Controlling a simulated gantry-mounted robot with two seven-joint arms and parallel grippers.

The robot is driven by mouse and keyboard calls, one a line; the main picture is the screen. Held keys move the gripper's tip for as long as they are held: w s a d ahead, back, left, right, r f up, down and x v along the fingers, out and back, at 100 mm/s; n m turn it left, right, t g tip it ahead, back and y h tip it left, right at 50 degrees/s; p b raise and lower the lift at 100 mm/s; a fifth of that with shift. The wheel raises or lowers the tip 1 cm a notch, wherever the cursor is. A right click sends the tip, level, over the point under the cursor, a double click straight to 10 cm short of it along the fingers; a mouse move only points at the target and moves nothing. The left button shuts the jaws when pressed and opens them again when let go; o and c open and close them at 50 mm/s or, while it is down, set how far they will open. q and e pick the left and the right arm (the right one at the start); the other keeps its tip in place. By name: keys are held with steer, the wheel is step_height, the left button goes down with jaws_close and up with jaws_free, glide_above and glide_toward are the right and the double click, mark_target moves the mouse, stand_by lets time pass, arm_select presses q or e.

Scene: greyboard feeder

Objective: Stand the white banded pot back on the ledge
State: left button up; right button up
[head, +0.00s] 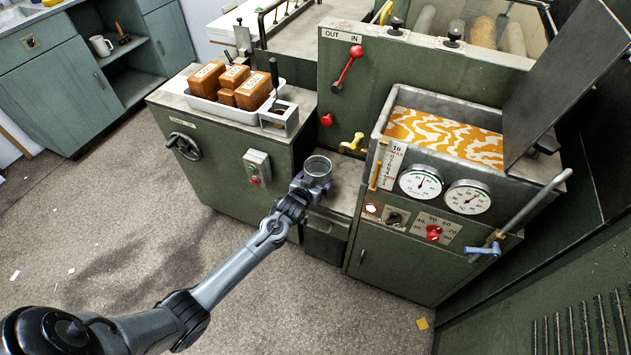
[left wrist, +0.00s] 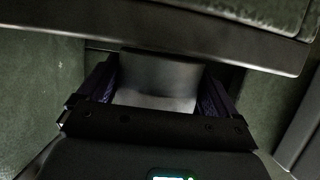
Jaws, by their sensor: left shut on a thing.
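The pot (head: 318,166) is round and open at the top, and looks grey-white in the head view. My left gripper (head: 311,187) is shut on it, and the pot looks roughly upright. In the left wrist view the pot (left wrist: 158,78) sits between the two fingers of my left gripper (left wrist: 155,95), darker above and paler below. The ledge (head: 343,173) is the low grey shelf between the two green cabinets. The pot is at its front left edge; I cannot tell whether it touches it. My right gripper is not in view.
A white tray of brown blocks (head: 194,104) and a metal holder (head: 280,118) stand on the left cabinet. A brass-yellow tap (head: 354,142) projects above the ledge. The vat of orange-and-white liquid (head: 440,135) is to the right. A dark edge (left wrist: 230,47) crosses above the pot in the wrist view.

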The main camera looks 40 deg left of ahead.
arm_select(q)
steer(key=shift+f, duration=0.1)
steer(key=o, duration=1.1)
